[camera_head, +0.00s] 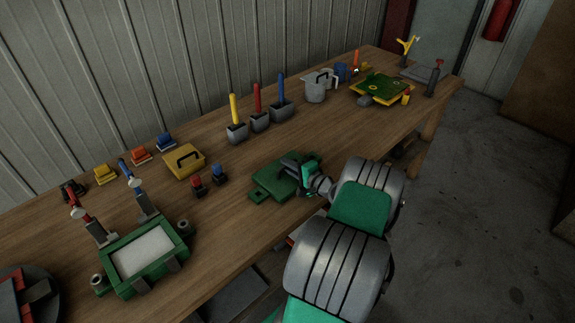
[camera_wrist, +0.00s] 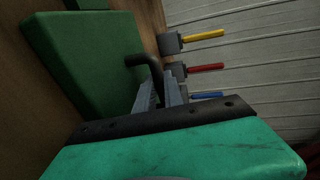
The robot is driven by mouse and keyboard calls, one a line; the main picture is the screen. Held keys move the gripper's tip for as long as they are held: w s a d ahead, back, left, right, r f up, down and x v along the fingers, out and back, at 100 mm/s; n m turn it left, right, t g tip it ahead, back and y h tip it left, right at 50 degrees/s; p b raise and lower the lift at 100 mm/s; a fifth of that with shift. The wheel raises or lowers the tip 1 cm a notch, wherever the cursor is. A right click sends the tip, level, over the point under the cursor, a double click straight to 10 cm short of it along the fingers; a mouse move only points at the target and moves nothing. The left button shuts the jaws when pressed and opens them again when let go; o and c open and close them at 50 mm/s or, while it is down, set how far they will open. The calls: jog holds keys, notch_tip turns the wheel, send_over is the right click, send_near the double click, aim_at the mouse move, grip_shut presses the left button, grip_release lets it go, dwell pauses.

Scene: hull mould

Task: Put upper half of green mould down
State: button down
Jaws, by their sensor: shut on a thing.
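The upper half of the green mould (camera_head: 272,180) is a flat green block at the middle of the table, near its front edge. It fills the upper left of the wrist view (camera_wrist: 85,65), with a dark bent handle (camera_wrist: 140,59) on it. My gripper (camera_head: 292,162) is shut on this handle; its grey fingers (camera_wrist: 161,88) show in the wrist view. I cannot tell whether the block touches the tabletop. A green mould frame (camera_head: 112,285) with a pale, flat filling stands at the left front; clamps with red and blue handles are by it.
A yellow block with a black handle (camera_head: 184,163) lies behind. Red (camera_head: 198,187) and blue (camera_head: 218,175) small pieces stand between the frame and the green block. Scoops with yellow, red and blue handles (camera_head: 259,122) line the back. A grey jug (camera_head: 315,90) stands farther right. Table around the block is mostly bare.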

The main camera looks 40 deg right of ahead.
jog(key=shift+f, duration=0.1)
jog(key=c, duration=1.5)
grip_release()
jog(key=shift+o, duration=0.2)
